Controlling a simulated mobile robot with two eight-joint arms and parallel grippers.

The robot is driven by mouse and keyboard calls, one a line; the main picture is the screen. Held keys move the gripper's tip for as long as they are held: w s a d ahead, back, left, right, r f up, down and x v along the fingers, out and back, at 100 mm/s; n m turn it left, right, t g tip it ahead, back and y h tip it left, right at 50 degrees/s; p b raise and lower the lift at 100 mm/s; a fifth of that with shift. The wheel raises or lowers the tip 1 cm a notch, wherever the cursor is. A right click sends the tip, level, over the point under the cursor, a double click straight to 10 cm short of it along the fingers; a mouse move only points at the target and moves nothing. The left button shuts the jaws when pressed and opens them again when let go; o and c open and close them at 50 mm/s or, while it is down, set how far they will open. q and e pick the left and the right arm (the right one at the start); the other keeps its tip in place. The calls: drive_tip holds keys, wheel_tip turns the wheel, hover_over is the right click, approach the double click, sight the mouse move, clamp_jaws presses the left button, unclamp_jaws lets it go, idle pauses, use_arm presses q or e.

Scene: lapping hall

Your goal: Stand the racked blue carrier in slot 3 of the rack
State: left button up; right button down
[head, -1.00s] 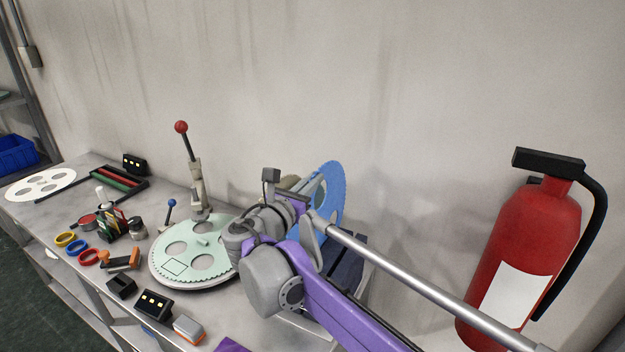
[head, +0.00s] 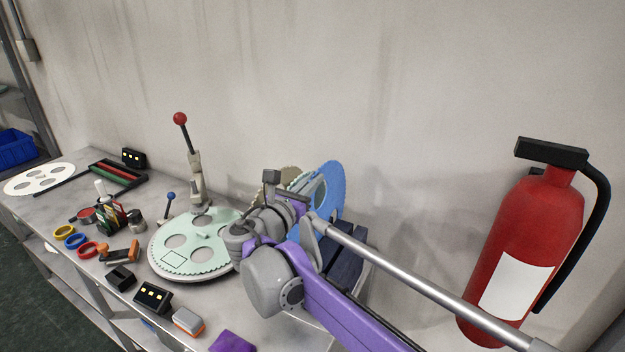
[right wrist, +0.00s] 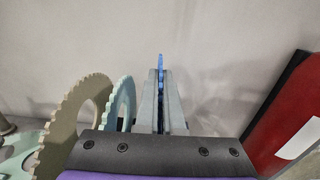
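The blue carrier (head: 335,185) is an upright toothed disc at the right end of the bench in the head view. My right gripper (head: 314,196) hides part of it. In the right wrist view the grey fingers (right wrist: 158,95) are closed on the blue carrier (right wrist: 161,62), seen edge-on. A beige carrier (right wrist: 80,103) and a pale blue-green carrier (right wrist: 123,100) stand upright to its left. The dark blue rack (head: 347,262) shows below and behind my gripper; its slots, and whether the carrier's lower edge is in one, are hidden. My left gripper is out of view.
A pale green holed disc (head: 172,262) lies on a round plate left of my arm, beside a red-knobbed lever (head: 187,140). Small tools and colored rings (head: 76,241) crowd the bench's left. A red fire extinguisher (head: 520,235) stands at right, near my arm. The wall is close behind.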

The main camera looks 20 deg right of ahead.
sight(313, 197)
drive_tip(key=shift+f+b, duration=1.15)
drive_tip(key=shift+f, duration=1.05)
drive_tip(key=c, duration=1)
unclamp_jaws()
drive_tip(key=shift+o, duration=0.2)
drive_tip(key=v, duration=1.1)
drive_tip(key=shift+d, duration=0.1)
